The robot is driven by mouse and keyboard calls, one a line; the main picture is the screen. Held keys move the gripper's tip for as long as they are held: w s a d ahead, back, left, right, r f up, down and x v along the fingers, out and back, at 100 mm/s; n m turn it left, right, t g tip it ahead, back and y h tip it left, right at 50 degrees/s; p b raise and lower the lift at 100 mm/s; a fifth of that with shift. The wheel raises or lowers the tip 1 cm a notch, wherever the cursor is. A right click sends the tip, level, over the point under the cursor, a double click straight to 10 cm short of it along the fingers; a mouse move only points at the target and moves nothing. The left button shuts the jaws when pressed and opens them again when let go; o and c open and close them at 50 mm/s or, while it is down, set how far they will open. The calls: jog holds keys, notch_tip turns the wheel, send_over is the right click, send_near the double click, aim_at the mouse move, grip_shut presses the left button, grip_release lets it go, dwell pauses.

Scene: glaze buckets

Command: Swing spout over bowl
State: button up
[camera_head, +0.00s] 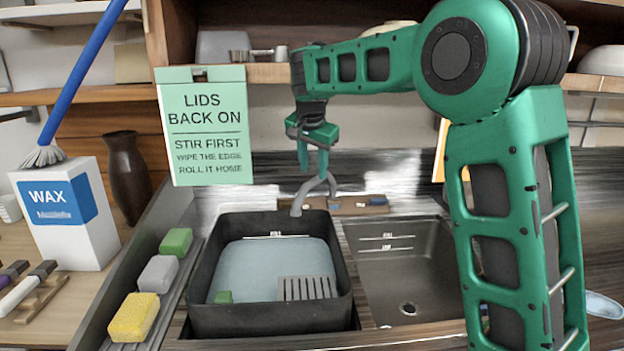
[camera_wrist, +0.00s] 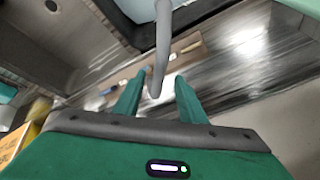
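The grey curved spout (camera_head: 312,192) rises behind the two sink bowls, near the divider, and its outlet end is at the back edge of the left bowl. A black tub (camera_head: 270,320) holding pale blue liquid sits in the left bowl's place. The right steel bowl (camera_head: 408,285) is empty, with a drain. My gripper (camera_head: 313,165) points down at the spout. In the wrist view my gripper (camera_wrist: 158,92) has its two green fingers apart, with the spout (camera_wrist: 163,45) showing in the gap between them. Contact cannot be told.
Yellow, grey and green sponges (camera_head: 157,274) lie on a rack left of the tub. A white wax box (camera_head: 70,212), a brown vase (camera_head: 127,175) and a hanging green sign (camera_head: 205,125) stand further left. A wooden tray (camera_head: 350,207) with small items lies behind the bowls.

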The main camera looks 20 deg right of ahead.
aim_at(314, 179)
jog(key=shift+x, duration=2)
grip_shut()
